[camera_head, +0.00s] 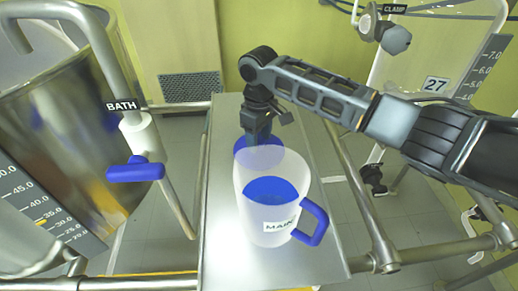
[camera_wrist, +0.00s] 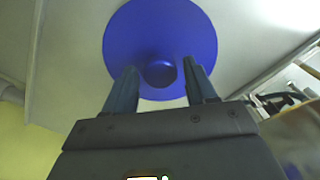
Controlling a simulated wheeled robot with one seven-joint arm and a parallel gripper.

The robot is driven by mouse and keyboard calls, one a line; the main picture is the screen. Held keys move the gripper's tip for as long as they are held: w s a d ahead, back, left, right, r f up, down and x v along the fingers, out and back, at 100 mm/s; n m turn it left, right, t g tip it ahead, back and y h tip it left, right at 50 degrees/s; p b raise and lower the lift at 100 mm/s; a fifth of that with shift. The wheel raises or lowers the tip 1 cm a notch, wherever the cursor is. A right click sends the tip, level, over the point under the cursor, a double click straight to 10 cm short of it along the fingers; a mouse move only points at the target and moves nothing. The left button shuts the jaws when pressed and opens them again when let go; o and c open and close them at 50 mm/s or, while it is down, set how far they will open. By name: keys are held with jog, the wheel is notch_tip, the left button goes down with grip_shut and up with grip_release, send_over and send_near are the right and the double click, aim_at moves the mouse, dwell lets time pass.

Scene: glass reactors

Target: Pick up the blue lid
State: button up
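The blue lid (camera_wrist: 160,30) is a round disc with a knob (camera_wrist: 160,73) in its middle. It lies flat on the metal shelf, and in the head view the lid (camera_head: 242,150) shows behind the jug, partly hidden by it and by my gripper (camera_head: 257,138). My gripper points down over the lid. In the wrist view my gripper (camera_wrist: 159,68) is open, with one finger on each side of the knob and a visible gap to it. The head view does not show the fingertips clearly.
A translucent jug (camera_head: 247,215) with blue contents and a blue handle (camera_head: 313,222) stands on the metal shelf (camera_head: 225,260) in front of the lid. Metal rails (camera_head: 360,210) run at right.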

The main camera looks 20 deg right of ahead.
grip_shut()
dwell(0.3)
jog(key=shift+r, duration=0.1)
